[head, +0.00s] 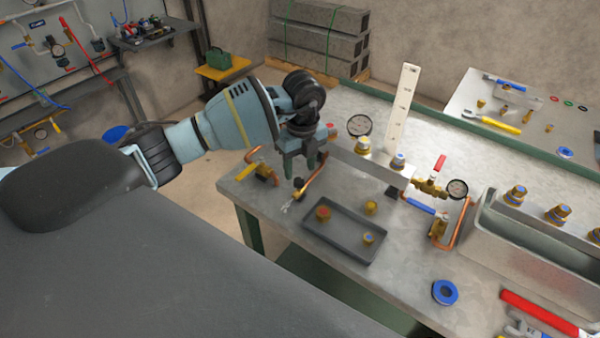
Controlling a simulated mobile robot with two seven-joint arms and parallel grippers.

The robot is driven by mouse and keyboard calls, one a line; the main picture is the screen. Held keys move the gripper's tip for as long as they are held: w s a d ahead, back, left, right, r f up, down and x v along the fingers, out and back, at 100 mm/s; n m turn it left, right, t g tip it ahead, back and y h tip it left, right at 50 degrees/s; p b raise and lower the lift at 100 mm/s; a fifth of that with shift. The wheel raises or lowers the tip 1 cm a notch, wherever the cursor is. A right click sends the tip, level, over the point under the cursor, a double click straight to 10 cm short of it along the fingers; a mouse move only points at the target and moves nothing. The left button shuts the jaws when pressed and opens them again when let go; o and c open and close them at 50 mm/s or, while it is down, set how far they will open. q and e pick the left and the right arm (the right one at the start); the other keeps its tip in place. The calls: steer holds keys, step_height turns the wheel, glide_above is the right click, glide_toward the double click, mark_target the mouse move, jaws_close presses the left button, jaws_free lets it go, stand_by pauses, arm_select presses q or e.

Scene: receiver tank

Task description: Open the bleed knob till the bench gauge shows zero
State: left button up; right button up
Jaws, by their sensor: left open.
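My left gripper (301,168) comes in from the left and points down over the near left part of the bench. It is open, and its fingers are just above a small dark knob (299,184) at the end of a copper pipe. This looks like the bleed knob, partly hidden by the fingers; I cannot tell whether they touch it. A round white-faced gauge (360,125) stands behind, right of the gripper. Another gauge (457,189) sits on brass fittings farther right. Both dials are too small to read. My right gripper is not in view.
A yellow-handled valve (262,171) is left of the gripper. A dark tray (337,247) with brass fittings lies in front of it. A red-handled valve (438,166), blue-handled valve (420,206) and grey trough (535,235) stand right. A blue ring (446,292) lies near the front.

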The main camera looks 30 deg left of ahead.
mark_target(300, 179)
arm_select(q)
steer(key=shift+r, duration=2.1)
stand_by(5.9)
